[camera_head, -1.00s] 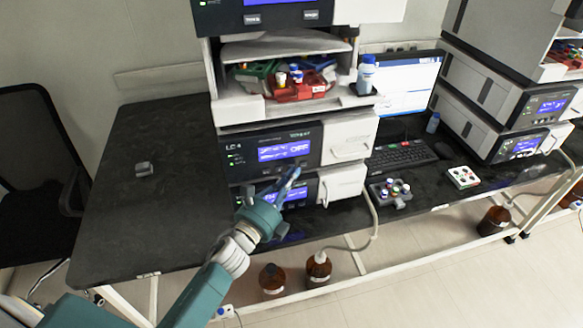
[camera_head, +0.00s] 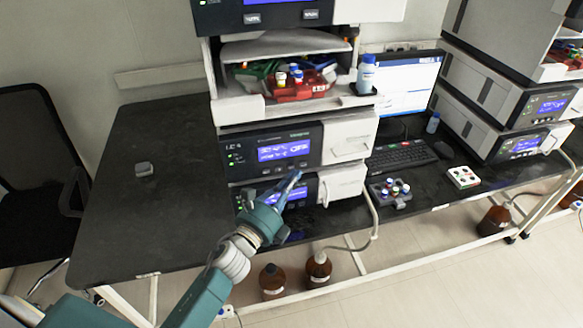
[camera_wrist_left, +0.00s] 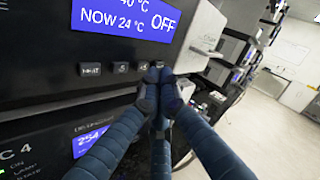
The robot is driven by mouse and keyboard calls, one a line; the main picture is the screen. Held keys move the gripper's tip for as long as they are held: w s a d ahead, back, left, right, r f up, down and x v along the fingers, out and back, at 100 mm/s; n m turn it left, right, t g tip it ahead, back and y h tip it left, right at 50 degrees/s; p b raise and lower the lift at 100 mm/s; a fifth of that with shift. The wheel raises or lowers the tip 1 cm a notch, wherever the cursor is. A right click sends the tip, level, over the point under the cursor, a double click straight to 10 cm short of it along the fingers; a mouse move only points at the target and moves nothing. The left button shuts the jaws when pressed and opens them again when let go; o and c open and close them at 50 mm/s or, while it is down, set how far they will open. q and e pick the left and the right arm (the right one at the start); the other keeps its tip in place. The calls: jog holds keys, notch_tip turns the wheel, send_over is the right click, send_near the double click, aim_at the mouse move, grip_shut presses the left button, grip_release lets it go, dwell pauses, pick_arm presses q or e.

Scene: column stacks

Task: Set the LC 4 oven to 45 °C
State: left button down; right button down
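The oven with the LC 4 label (camera_head: 232,147) is in the middle stack in the head view. Its blue display (camera_head: 284,151) shows OFF. In the left wrist view the display (camera_wrist_left: 127,20) reads a partly cut-off value ending in 40 °C, NOW 24 °C and OFF. Below it is a row of small buttons (camera_wrist_left: 122,68), the leftmost apparently marked HEAT; the others are hard to read. My left gripper (camera_head: 297,174) is shut and empty. Its fingertips (camera_wrist_left: 158,76) are together at the right end of the row and hide what is behind them; contact cannot be told. My right gripper is out of view.
A lower unit (camera_wrist_left: 40,150) with its own blue display sits directly under the oven. A tray of red and green items (camera_head: 300,85) is above it. A keyboard (camera_head: 402,156) and vial rack (camera_head: 390,192) stand right. The bench (camera_head: 150,215) at left is mostly clear.

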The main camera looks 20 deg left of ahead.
pick_arm(q)
jog(key=shift+w+a, duration=0.15)
jog(key=shift+w, duration=0.05)
jog(key=shift+w+a, duration=0.2)
jog(key=shift+w, duration=0.15)
dwell(0.8)
jog(key=shift+s, duration=0.15)
jog(key=shift+s+d, duration=0.45)
jog(key=shift+s, duration=0.15)
jog(key=shift+s+d, duration=0.7)
jog(key=shift+s, duration=0.35)
jog(key=shift+s+d, duration=0.7)
jog(key=shift+s, duration=0.3)
